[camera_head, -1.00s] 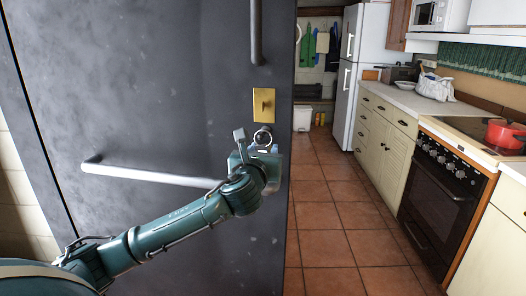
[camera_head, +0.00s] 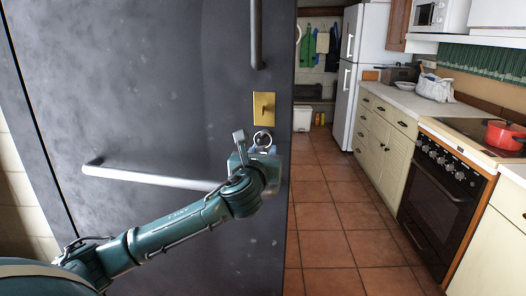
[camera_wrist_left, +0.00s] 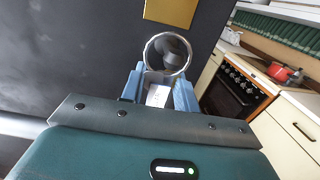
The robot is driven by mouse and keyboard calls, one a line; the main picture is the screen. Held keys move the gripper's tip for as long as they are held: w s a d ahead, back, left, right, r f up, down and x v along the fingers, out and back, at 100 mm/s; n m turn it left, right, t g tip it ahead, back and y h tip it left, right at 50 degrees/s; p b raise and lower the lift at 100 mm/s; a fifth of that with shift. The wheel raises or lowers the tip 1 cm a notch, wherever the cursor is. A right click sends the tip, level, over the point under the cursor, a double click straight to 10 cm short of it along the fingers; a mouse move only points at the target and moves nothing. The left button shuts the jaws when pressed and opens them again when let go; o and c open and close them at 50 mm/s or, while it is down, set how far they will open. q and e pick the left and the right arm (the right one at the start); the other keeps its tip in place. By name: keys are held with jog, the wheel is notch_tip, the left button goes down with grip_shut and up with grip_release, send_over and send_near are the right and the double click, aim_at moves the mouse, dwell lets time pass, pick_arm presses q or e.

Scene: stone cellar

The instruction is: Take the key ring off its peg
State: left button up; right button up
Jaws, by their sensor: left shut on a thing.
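The key ring (camera_head: 262,137) is a silver metal hoop in front of the dark grey panel, below a brass plate. In the left wrist view the ring (camera_wrist_left: 148,50) stands upright above my fingertips, and the dark round peg (camera_wrist_left: 172,46) shows inside the hoop. I cannot tell whether the ring still hangs on the peg or is in front of it. My left gripper (camera_head: 262,150) is shut on the lower part of the key ring. Its blue fingers (camera_wrist_left: 160,92) have a pale piece between them. My right gripper is not in view.
The brass plate (camera_head: 264,108) with a switch is just above the ring. A long grey bar handle (camera_head: 150,174) projects from the panel beside my left forearm. To the right are open tiled floor (camera_head: 335,210), an oven (camera_head: 435,205) and a red pot (camera_head: 504,135).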

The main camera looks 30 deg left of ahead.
pick_arm(q)
jog(key=shift+s+r+p, duration=0.1)
jog(key=shift+r+p, duration=0.2)
jog(key=shift+r, duration=0.05)
jog(key=shift+s, duration=0.1)
jog(key=shift+r+p+v, duration=0.2)
jog(key=shift+p+v, duration=0.4)
jog(key=shift+v, duration=0.6)
jog(key=shift+r+p+v, duration=0.2)
jog(key=shift+p+v, duration=0.4)
jog(key=shift+v, duration=0.6)
jog(key=shift+s+d, duration=0.1)
jog(key=shift+s, duration=0.1)
jog(key=p, duration=0.2)
send_near(263, 147)
jog(key=shift+s, duration=1.15)
jog(key=shift+d, duration=0.3)
